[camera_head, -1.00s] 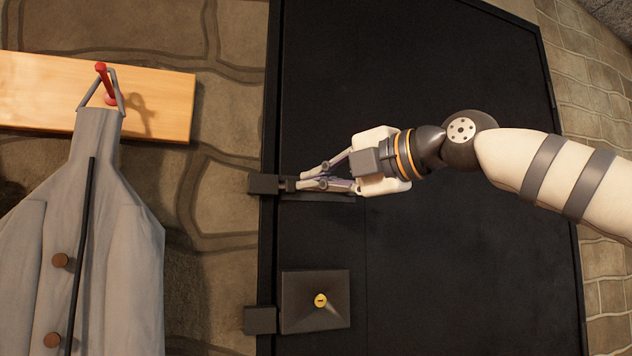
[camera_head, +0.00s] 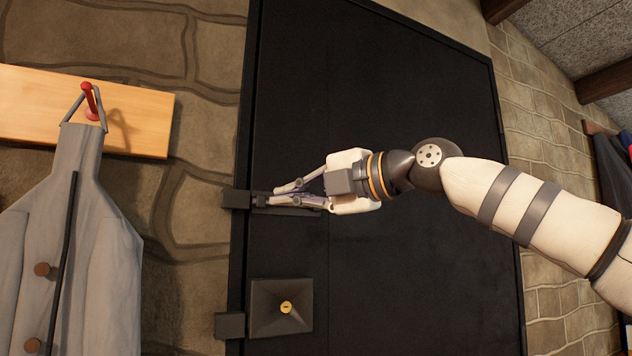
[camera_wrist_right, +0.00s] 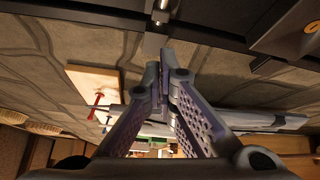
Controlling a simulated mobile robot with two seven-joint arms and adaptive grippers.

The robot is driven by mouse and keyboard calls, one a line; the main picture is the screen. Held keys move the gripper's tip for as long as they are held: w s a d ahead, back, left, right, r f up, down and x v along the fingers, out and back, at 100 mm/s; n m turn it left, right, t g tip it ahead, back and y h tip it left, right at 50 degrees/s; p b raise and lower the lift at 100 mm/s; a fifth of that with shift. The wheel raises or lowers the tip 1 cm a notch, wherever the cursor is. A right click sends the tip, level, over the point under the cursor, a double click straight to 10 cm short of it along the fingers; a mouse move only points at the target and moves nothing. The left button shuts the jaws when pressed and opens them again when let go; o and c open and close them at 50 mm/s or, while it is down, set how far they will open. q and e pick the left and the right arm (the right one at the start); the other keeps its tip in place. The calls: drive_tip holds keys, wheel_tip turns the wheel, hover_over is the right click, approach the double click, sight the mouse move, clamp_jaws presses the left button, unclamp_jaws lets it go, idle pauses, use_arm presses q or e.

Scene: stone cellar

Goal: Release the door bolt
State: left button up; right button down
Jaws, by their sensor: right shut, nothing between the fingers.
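The black door (camera_head: 420,90) fills the middle of the head view. Its dark bolt (camera_head: 260,201) lies near the door's left edge, in line with a small dark keeper block (camera_head: 236,199) on the frame. My right gripper (camera_head: 274,194) is at the bolt, with its fingers pointing left and partly covering it. In the right wrist view the fingertips (camera_wrist_right: 160,75) are together with nothing between them, just below the light metal bolt end (camera_wrist_right: 153,44). I cannot tell whether they touch the bolt. My left gripper is not in view.
A square lock box (camera_head: 281,318) with a yellow keyhole sits below the bolt, beside a second keeper block (camera_head: 230,325). A grey coat (camera_head: 70,225) hangs from a red peg on a wooden board (camera_head: 140,125) at the left. Stone wall surrounds the door.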

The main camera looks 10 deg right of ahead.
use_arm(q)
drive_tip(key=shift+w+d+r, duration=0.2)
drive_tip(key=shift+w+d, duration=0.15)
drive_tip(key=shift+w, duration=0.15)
use_arm(e)
drive_tip(key=w+d+v, duration=0.1)
drive_tip(key=v, duration=0.6)
drive_tip(key=shift+d+f, duration=0.25)
drive_tip(key=shift+d, duration=0.05)
drive_tip(key=shift+s, duration=0.1)
